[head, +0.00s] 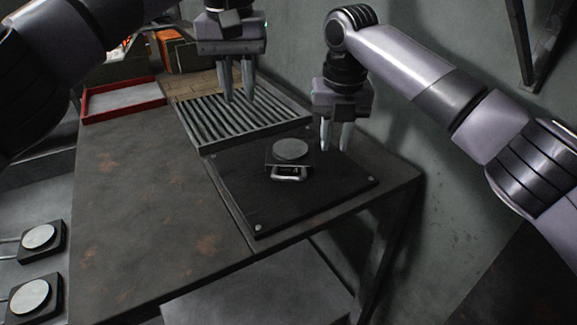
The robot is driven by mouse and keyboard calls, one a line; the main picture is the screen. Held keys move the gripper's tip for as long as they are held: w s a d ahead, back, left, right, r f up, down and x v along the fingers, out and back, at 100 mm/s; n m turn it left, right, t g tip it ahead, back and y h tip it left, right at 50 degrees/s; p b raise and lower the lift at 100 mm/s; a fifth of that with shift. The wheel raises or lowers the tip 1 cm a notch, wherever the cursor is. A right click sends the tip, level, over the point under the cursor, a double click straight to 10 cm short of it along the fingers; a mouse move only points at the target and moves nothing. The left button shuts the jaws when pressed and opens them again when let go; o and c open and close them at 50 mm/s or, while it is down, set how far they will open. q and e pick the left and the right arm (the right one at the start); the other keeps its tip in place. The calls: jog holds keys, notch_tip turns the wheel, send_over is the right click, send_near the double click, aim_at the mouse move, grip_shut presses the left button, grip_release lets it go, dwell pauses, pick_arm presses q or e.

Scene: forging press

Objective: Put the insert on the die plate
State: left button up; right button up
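The insert (290,150), a dark square block with a round grey disc on top and a metal handle at its front, sits flat on the black die plate (310,201), near its middle. My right gripper (336,147) points down over the plate's back right part, just right of the insert. Its fingers are apart with nothing between them, and it does not appear to touch the insert. My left gripper (239,98) points down over the slatted grey rack (212,133) behind the plate. Its fingers are apart and empty.
Two similar blocks with discs lie at lower left, one (40,238) behind the other (30,298). A red-rimmed tray (123,114) is at the table's back left. The rusty table (150,220) is clear left of the plate. A grey wall (430,200) stands close on the right.

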notch_tip(320, 180, up, 12)
jog(key=s, duration=0.1)
dwell(0.5)
jog(key=shift+s, duration=0.15)
